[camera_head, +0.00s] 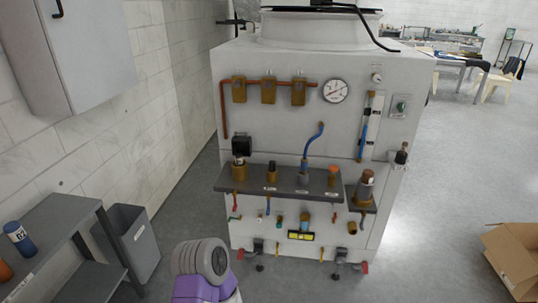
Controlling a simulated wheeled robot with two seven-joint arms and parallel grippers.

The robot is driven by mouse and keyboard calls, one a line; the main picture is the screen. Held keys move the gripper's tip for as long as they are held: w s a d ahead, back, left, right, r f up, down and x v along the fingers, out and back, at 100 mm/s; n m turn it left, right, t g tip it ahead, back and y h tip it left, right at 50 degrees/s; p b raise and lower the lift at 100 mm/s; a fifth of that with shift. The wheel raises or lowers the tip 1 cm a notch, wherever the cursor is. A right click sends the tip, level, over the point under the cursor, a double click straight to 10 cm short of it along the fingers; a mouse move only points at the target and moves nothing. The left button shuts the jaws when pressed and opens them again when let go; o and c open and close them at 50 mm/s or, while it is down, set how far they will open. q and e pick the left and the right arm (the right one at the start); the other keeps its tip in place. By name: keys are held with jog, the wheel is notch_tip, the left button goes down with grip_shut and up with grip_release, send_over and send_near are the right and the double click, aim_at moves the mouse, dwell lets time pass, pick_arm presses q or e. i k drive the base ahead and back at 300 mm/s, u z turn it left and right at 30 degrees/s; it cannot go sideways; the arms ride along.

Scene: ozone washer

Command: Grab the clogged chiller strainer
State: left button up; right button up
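The white washer cabinet (300,110) stands ahead in the middle. A dark shelf (285,190) on its front carries several fittings. They include a brass body with a black box on top (241,158), a small brass fitting with a dark top (271,172), a grey fitting with a blue hose (304,170) and an orange-topped one (333,176). A larger brown and grey cylinder (366,188) stands on a small bracket at right. The labels are too small to read, so I cannot tell which part is the clogged chiller strainer. Neither gripper is in view.
A purple and grey part of mine rises at the bottom. At left are a grey bin (130,245), a grey rack (50,235) holding a blue bottle (20,238), and a wall cabinet (80,50). A cardboard box (512,262) lies at right. The floor between is clear.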

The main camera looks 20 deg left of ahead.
aim_at(240, 163)
jog(key=u, duration=0.55)
jog(key=i, duration=1.05)
jog(key=u, duration=0.9)
